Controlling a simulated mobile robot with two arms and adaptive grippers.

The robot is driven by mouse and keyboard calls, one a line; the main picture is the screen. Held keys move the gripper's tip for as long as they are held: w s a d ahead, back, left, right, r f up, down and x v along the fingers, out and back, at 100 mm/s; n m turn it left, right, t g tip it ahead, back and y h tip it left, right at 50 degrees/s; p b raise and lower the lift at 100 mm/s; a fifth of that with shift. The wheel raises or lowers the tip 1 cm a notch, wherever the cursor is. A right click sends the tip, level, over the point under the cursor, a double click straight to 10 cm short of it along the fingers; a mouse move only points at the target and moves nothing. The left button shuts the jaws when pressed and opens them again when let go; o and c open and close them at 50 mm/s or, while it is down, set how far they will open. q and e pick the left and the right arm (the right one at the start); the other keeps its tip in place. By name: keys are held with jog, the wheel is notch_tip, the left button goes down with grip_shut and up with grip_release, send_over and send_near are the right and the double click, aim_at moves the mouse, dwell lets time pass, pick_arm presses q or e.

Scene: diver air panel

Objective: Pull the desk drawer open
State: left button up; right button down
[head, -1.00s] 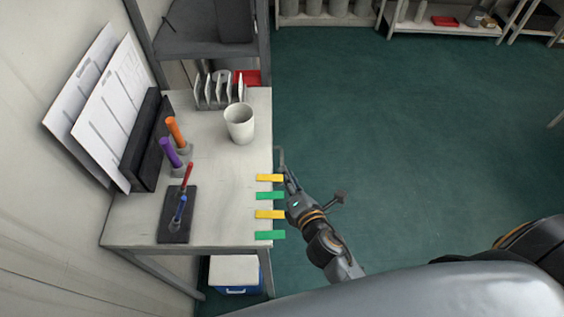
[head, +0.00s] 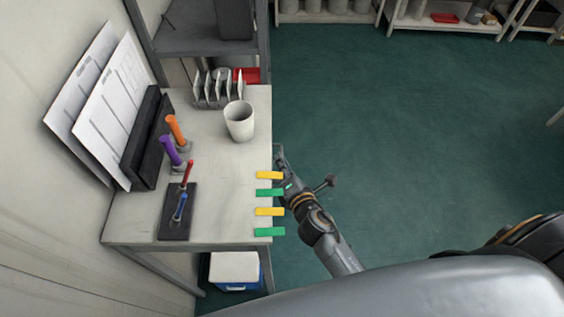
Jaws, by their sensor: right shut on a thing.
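The desk (head: 225,205) stands at the left with a pale top. Its drawer front lies under the right edge of the top and is hidden from this high angle. My right gripper (head: 281,163) is at that right edge, beside the colored tabs, and is shut on what seems to be the drawer handle. The grasp itself is small and partly hidden, and no open drawer shows past the edge. My left gripper is out of view.
On the desk are a white mug (head: 239,121), a rack (head: 218,90), orange (head: 175,129) and purple (head: 169,151) handled tools, and a dark tray (head: 175,226) with small tools. Yellow and green tabs (head: 270,192) overhang the edge. Green floor (head: 430,150) to the right is clear.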

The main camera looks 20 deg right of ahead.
jog(key=shift+d, duration=0.15)
jog(key=s+d, duration=0.3)
jog(key=d, duration=0.7)
jog(key=s+d, duration=0.3)
jog(key=d, duration=0.8)
jog(key=shift+b, duration=0.3)
jog(key=c, duration=1.7)
grip_release()
jog(key=v, duration=1.2)
jog(key=shift+s, duration=0.1)
jog(key=shift+f, duration=0.1)
